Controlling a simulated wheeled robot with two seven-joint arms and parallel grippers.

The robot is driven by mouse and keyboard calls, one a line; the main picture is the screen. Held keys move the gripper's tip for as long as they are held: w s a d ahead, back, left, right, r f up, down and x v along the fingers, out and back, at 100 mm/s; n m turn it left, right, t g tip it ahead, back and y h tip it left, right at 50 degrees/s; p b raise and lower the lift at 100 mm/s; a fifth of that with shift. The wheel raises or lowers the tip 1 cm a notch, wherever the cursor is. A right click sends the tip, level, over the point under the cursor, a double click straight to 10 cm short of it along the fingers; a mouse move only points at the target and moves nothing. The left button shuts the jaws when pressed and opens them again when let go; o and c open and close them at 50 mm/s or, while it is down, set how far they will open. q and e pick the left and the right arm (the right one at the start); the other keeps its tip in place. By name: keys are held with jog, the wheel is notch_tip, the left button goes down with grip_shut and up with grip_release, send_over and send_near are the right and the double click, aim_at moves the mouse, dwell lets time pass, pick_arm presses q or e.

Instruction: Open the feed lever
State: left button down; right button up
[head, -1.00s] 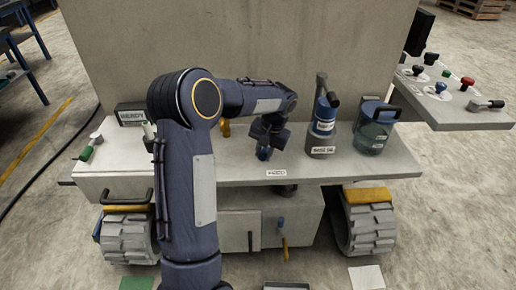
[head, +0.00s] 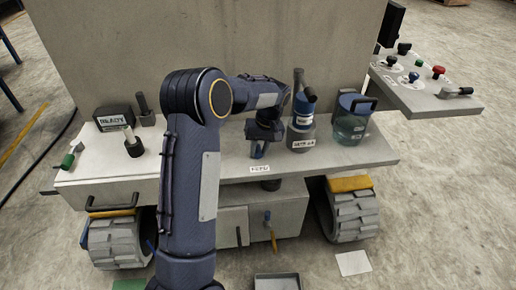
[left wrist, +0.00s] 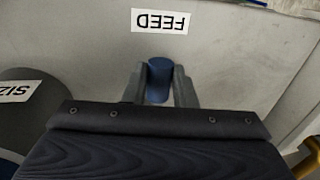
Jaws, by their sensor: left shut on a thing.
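The feed lever shows as a blue handle (head: 257,150) on the machine's ledge, just behind a white label (head: 259,169). The label reads FEED, upside down, in the left wrist view (left wrist: 160,20). My left gripper (head: 261,142) reaches down over the handle from above. In the left wrist view the blue handle (left wrist: 159,80) sits between the two grey fingers, which are shut on it. The lever's base is hidden by the gripper. My right gripper is in neither view.
Right of the gripper stand a grey and blue bottle (head: 302,128) and a blue-lidded jar (head: 352,122). A dark sign box (head: 119,118) and a green-tipped lever (head: 70,158) are at left. A side panel with knobs (head: 425,85) is at far right.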

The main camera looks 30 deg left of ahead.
pick_arm(q)
jog(key=c, duration=1.2)
grip_release()
jog(key=r, duration=0.5)
jog(key=w+d+r+p, duration=0.1)
jog(key=r, duration=0.1)
jog(key=shift+d+r, duration=0.1)
jog(key=shift+r, duration=0.3)
